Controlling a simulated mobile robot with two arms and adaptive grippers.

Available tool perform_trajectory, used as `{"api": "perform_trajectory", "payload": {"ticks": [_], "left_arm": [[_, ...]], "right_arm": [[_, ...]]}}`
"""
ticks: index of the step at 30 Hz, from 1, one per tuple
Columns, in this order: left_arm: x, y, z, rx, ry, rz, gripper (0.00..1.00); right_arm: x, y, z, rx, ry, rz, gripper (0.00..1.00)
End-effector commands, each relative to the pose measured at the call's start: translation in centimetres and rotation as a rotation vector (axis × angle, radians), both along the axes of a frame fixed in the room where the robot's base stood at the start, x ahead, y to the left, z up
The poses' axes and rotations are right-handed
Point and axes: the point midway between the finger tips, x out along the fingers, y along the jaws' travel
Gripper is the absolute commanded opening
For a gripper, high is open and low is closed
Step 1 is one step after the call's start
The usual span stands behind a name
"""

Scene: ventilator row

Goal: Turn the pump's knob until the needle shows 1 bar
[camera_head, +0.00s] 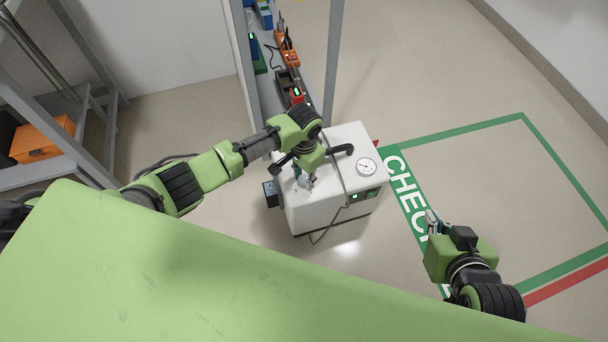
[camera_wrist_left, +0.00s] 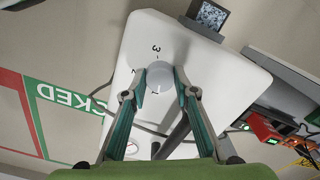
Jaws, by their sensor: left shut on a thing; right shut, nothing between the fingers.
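The pump is a white box (camera_head: 350,133) on the floor in the middle of the head view. It fills much of the left wrist view (camera_wrist_left: 228,85). A round white gauge (camera_head: 366,167) sits on its top; its needle is too small to read. My left gripper (camera_head: 306,181) reaches down onto the pump's top. In the left wrist view its two fingers are shut on a round grey knob (camera_wrist_left: 160,77), one on each side. Printed marks, including a 3, show beside the knob. My right gripper (camera_head: 431,221) is shut and empty, over the floor right of the pump.
A dark handle (camera_head: 342,150) and a grey hose are on the pump. A rack shelf (camera_head: 270,98) with several devices stands behind it. An orange box (camera_head: 42,141) is on shelving at left. The green-marked floor area (camera_head: 500,190) at right is clear.

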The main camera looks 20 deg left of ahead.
Motion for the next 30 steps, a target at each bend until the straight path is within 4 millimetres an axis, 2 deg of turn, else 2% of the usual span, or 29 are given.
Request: {"api": "perform_trajectory", "payload": {"ticks": [8, 9, 11, 23, 26, 30], "left_arm": [[0.0, 0.0, 0.0, 0.0, -0.001, -0.001, 0.05], [0.0, 0.0, 0.0, 0.0, -0.001, -0.001, 0.29], [0.0, 0.0, 0.0, 0.0, -0.001, -0.001, 0.44], [0.0, 0.0, 0.3, 0.0, -0.001, -0.001, 0.44], [0.1, 0.0, 1.4, -0.001, -0.003, -0.001, 0.44], [0.2, 0.0, 4.2, -0.002, -0.005, -0.002, 0.44]], "right_arm": [[-0.1, -0.1, -0.1, -0.002, 0.006, -0.001, 0.0], [-0.1, -0.1, -0.1, -0.002, 0.006, -0.001, 0.0], [-0.1, 0.0, -0.1, -0.002, 0.006, -0.001, 0.0], [-0.1, 0.0, -0.1, -0.001, 0.004, 0.0, 0.0], [-0.1, 0.0, -0.1, -0.001, 0.004, 0.0, 0.0], [-0.1, 0.0, -0.1, -0.001, 0.004, 0.0, 0.0]]}}
